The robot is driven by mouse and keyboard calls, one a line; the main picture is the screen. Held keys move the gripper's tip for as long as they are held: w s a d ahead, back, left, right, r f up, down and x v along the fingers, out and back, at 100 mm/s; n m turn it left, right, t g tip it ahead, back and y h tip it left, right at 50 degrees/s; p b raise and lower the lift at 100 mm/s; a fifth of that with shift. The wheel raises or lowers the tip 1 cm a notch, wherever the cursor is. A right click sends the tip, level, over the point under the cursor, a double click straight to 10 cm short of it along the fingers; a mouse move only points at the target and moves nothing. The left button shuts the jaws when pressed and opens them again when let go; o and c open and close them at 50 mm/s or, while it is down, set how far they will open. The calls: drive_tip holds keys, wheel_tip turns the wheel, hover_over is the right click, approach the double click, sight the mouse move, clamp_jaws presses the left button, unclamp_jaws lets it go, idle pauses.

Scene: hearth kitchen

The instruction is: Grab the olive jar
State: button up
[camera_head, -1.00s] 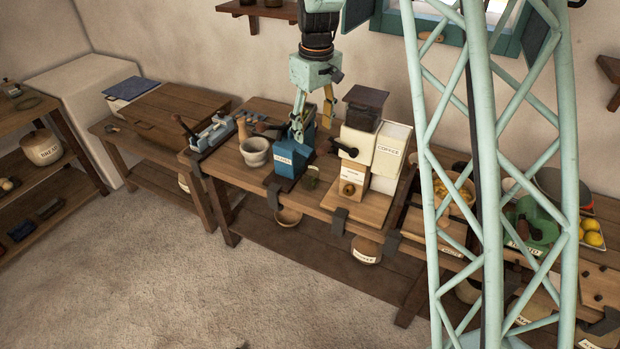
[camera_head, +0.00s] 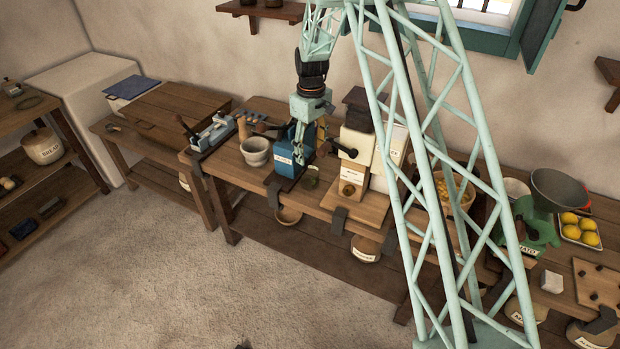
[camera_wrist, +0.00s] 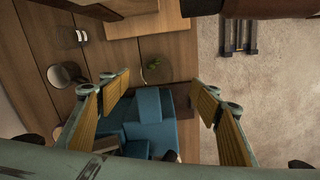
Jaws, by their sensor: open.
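A small clear jar with green contents, which looks like the olive jar (camera_head: 311,174), stands on the wooden bench just in front and right of the blue box (camera_head: 284,163). In the wrist view the jar (camera_wrist: 156,69) shows from above, a little beyond the fingertips and between their lines. The blue box (camera_wrist: 150,125) lies under and between my fingers in that view. My gripper (camera_head: 310,148) is open and empty, pointing down over the blue box, with its fingers apart. The gripper (camera_wrist: 161,88) is not touching the jar as far as I can see.
A coffee grinder (camera_head: 354,170) stands close on the right. A stone mortar (camera_head: 256,152) stands on the left. In the wrist view, more round glassy items (camera_wrist: 66,75) stand left of the jar. The bench front edge is close to the jar.

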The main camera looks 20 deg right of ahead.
sight(311, 178)
drive_tip(key=shift+w+f, duration=0.15)
drive_tip(key=shift+f, duration=0.25)
drive_tip(key=shift+f, duration=4.3)
drive_tip(key=shift+w+d+f+p, duration=0.1)
drive_tip(key=shift+f+p, duration=0.05)
drive_tip(key=shift+f, duration=1.15)
drive_tip(key=shift+w+f+p, duration=0.1)
drive_tip(key=shift+f+p, duration=0.05)
drive_tip(key=shift+f, duration=1.1)
drive_tip(key=c, duration=1)
